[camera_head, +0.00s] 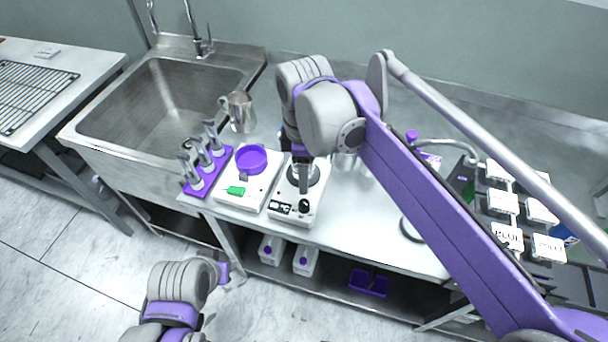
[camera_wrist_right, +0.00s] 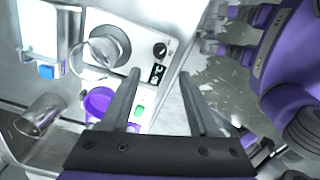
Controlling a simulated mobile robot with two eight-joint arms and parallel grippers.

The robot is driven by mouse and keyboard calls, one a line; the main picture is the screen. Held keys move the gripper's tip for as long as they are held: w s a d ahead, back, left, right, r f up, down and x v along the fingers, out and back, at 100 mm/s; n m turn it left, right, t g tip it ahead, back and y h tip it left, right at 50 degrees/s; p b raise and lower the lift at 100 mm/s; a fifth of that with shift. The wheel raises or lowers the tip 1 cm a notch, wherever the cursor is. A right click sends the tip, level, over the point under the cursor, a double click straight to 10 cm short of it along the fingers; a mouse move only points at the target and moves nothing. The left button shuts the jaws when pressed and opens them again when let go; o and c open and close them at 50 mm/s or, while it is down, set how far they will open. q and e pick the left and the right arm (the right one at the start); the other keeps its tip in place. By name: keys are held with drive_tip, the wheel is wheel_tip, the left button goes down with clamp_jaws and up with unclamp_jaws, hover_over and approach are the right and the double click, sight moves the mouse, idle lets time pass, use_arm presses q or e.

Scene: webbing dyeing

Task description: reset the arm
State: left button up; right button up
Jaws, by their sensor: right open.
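My right arm reaches in from the right in the head view. Its gripper (camera_head: 300,175) hangs over the white hot plate with a black knob (camera_head: 304,206) and partly hides it. In the right wrist view the two fingers of the right gripper (camera_wrist_right: 159,77) stand apart with nothing between them. My left arm is low at the left of the head view, in front of the bench, with its gripper (camera_head: 222,271) partly visible. I cannot tell whether the left gripper is open or shut.
A white scale (camera_head: 229,199) with a purple bowl (camera_head: 251,158) stands left of the hot plate. A purple rack (camera_head: 207,178) of dispensers, a steel jug (camera_head: 238,112) and the sink (camera_head: 155,105) are further left. White-labelled blocks (camera_head: 503,202) stand at right, beside my arm.

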drive_tip(key=shift+d, duration=0.1)
idle(0.3)
drive_tip(key=s+d+f+m+t, duration=0.1)
drive_tip(key=s+d+f+m, duration=0.3)
drive_tip(key=d+m, duration=0.1)
drive_tip(key=s+d+f+m+t+p, duration=0.1)
drive_tip(key=s+d+f+m+t, duration=0.1)
drive_tip(key=s+d+f+m, duration=0.2)
drive_tip(key=s+d+f+m+t, duration=0.2)
drive_tip(key=s+d+f+m, duration=0.1)
drive_tip(key=s+d+m, duration=0.3)
drive_tip(key=shift+s+d+f+m, duration=0.1)
drive_tip(key=shift+d+f+m, duration=0.1)
drive_tip(key=shift+d+m, duration=0.45)
drive_tip(key=shift+s+d+f+m, duration=0.1)
drive_tip(key=shift+d+f+m, duration=0.1)
drive_tip(key=shift+d+m, duration=0.4)
drive_tip(key=shift+w, duration=0.1)
